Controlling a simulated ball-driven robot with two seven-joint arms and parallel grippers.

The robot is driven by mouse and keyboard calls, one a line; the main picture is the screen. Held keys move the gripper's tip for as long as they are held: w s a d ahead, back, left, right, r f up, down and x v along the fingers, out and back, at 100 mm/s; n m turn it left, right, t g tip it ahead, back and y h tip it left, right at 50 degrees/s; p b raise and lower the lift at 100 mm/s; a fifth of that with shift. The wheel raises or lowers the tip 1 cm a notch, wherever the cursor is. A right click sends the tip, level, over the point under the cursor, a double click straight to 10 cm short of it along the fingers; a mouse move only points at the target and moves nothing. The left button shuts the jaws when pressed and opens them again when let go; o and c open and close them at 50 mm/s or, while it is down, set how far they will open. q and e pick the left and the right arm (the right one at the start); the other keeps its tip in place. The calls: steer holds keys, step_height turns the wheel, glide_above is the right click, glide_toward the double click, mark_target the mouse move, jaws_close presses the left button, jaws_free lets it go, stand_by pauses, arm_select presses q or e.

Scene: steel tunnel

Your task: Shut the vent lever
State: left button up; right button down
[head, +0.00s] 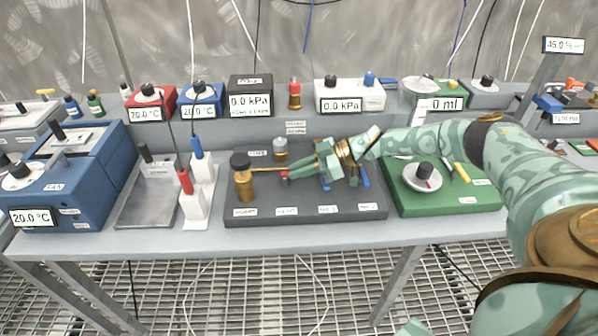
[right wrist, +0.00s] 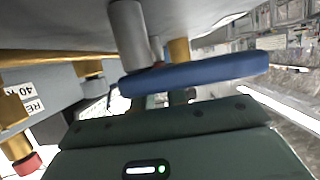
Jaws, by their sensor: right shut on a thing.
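The vent lever shows as a small red end (head: 284,176) on the dark grey manifold panel (head: 262,213), behind the second label from the left. My right gripper (head: 294,174) reaches in from the right, low over the panel, and its fingertips are shut on this lever. The fingers hide most of it, so its exact angle is unclear. In the right wrist view a blue lever (right wrist: 195,73) on a grey post crosses in front of the fingers and hides what they hold. My left gripper is not in view.
Blue levers (head: 365,178) stand under and beside my right gripper. A brass valve with a black knob (head: 243,180) stands left of it. A green stirrer (head: 440,200) is right of the panel; a white rack (head: 195,205) is left. Gauges line the shelf behind.

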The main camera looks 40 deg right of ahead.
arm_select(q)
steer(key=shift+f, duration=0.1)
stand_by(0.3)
arm_select(e)
steer(key=c, duration=1.4)
jaws_free()
steer(key=shift+r, duration=0.2)
step_height(320, 180, up, 3)
steer(key=shift+w+p, duration=0.1)
steer(key=shift+p, duration=0.65)
arm_select(q)
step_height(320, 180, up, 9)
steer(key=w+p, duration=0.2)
steer(key=p, duration=0.6)
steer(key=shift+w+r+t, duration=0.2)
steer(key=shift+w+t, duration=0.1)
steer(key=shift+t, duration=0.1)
arm_select(e)
steer(key=s+a+r, duration=0.7)
steer(key=s+r, duration=0.2)
steer(key=s, duration=0.3)
steer(key=shift+a+r, duration=0.25)
steer(key=shift+r, duration=0.05)
